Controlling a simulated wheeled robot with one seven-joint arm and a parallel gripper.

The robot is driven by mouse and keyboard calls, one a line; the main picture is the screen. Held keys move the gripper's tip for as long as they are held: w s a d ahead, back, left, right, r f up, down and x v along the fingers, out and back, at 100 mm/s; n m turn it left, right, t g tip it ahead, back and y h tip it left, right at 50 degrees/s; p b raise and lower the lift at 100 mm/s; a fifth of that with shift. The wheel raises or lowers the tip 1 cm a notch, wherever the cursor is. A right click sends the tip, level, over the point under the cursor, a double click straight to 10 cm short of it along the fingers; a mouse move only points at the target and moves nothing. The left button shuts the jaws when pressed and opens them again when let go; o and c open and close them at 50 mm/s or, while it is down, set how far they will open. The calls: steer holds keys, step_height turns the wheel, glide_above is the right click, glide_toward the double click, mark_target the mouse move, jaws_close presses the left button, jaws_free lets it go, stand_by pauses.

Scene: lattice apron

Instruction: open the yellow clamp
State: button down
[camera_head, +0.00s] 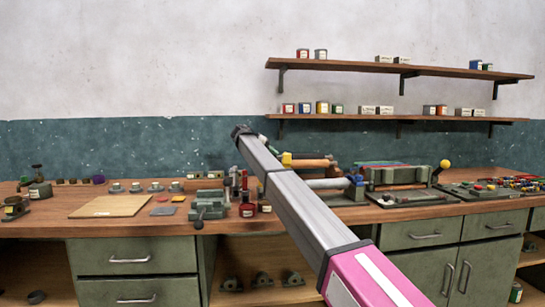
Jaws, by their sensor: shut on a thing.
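I cannot make out a clear yellow clamp. A small yellow piece (286,159) shows just right of my arm, at the left end of an orange-brown roller (312,163) on the bench; it may be part of the clamp. A yellow ball knob (445,163) tops a dark lever on a grey-green device (398,184) further right. My arm crosses the middle of the view from the lower right to the upper left and covers part of the bench. My gripper is not visible, and I cannot see what its jaws hold.
The wooden bench (150,226) runs across the view above green drawers (135,256). A tan board (110,206) and a small green vice (209,204) are at left. Trays of colourful parts (500,188) are at right. Two wall shelves (400,67) hold small boxes.

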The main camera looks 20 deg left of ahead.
steer(key=c, duration=0.9)
jaws_free()
steer(key=shift+f, duration=0.1)
steer(key=v, duration=1)
steer(key=shift+a, duration=0.3)
steer(key=shift+s, duration=0.15)
